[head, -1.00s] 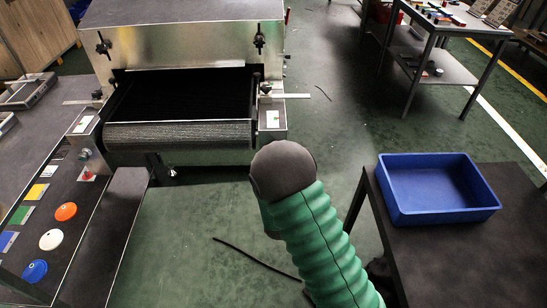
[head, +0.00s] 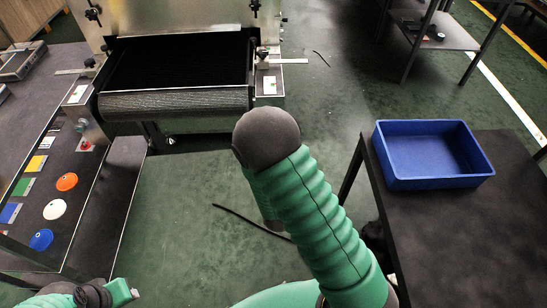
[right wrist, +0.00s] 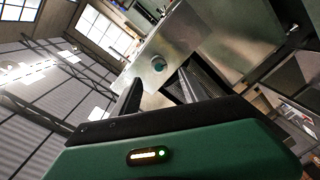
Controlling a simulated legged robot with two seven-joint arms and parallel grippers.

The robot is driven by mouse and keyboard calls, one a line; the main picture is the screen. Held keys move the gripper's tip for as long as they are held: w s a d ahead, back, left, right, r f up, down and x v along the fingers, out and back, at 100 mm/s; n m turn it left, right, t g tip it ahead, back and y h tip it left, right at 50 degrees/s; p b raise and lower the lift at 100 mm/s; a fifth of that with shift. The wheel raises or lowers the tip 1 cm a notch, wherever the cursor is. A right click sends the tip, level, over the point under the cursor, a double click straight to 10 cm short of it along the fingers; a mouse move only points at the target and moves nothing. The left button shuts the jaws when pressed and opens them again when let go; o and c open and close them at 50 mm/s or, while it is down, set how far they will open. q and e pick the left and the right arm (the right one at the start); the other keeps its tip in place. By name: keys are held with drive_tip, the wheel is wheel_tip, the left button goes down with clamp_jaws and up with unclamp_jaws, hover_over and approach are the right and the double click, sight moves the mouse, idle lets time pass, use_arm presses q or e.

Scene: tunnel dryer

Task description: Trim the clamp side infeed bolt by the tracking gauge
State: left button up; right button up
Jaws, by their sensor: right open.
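The tunnel dryer's infeed belt (head: 175,103) runs over a front roller between two metal side brackets. A small bolt fitting (head: 262,54) stands on the right bracket, with a pale strip like a gauge (head: 288,61) beside it. A similar fitting (head: 90,63) and strip (head: 68,72) are on the left. I cannot tell which is the clamp side. My right gripper (right wrist: 158,92) shows in the right wrist view, its two dark fingers apart and nothing seen between them. The dryer's metal casing lies beyond them. Neither gripper's fingers show in the head view.
A blue bin (head: 432,155) sits on a dark table (head: 455,225) at right. Green floor (head: 200,235) lies between. My green arm's elbow stands near the belt's right corner in the picture.

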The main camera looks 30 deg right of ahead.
drive_tip(key=p+v, duration=0.6)
drive_tip(key=v, duration=0.3)
drive_tip(key=shift+s+a+p, duration=0.15)
drive_tip(key=shift+s+p, duration=0.05)
drive_tip(key=shift+p, duration=0.15)
drive_tip(key=shift+f, duration=0.1)
